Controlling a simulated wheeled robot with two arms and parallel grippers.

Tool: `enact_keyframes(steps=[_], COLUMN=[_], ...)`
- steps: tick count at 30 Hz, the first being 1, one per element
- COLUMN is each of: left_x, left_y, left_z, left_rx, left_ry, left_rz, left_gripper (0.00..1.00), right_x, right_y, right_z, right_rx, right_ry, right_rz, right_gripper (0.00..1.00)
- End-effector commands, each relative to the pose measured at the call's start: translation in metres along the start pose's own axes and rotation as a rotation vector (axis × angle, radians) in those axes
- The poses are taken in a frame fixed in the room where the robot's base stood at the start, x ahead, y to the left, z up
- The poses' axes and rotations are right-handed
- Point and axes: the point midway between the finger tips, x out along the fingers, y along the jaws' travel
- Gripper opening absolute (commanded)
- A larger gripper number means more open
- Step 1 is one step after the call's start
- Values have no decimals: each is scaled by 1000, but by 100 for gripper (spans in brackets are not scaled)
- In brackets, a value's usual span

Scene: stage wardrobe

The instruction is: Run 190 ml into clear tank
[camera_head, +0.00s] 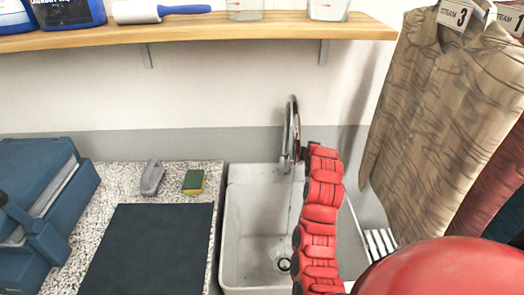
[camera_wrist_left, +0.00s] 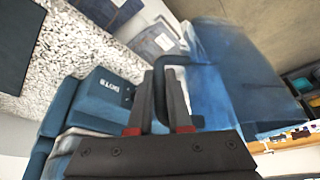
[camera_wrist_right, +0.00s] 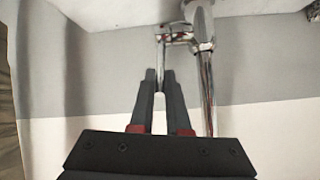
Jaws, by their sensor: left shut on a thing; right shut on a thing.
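The chrome tap (camera_head: 291,125) rises behind the white sink (camera_head: 231,235). A faint thin line below its spout looks like running water. No container shows under the spout. My right gripper (camera_head: 309,151) is at the tap's side; in the right wrist view (camera_wrist_right: 160,82) it is shut on the chrome tap lever (camera_wrist_right: 162,54). My left gripper (camera_wrist_left: 165,100) shows only in the left wrist view, shut on a dark looped handle (camera_wrist_left: 165,68). A blue, glossy body (camera_wrist_left: 225,65) lies behind that handle; I cannot tell whether this is the clear tank.
A dark mat (camera_head: 150,250), sponge (camera_head: 194,181) and blue case (camera_head: 45,165) sit on the speckled counter. Shirts (camera_head: 430,100) hang right of the sink.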

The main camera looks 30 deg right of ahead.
Motion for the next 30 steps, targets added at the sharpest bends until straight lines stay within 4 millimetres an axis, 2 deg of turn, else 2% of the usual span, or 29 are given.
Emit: enact_keyframes(steps=[2,3,7,8,20,25,30], left_x=[0,0,0,0,2,7,14], left_y=[0,0,0,0,0,0,0], left_z=[0,0,0,0,0,3,6], left_rx=[0,0,0,0,0,0,0], left_ry=[1,1,1,1,1,1,1], left_rz=[0,0,0,0,0,0,0], left_gripper=[0,0,0,0,0,0,0], right_x=[0,0,0,0,-5,-24,-56], right_y=[-1,-1,-1,0,0,0,0], right_z=[0,0,0,0,0,1,0], right_rx=[0,0,0,0,1,0,1], right_ry=[0,0,-1,-1,0,2,7], right_rz=[-2,-2,-1,-1,0,0,-1], right_gripper=[0,18,41,44,44,44,44])
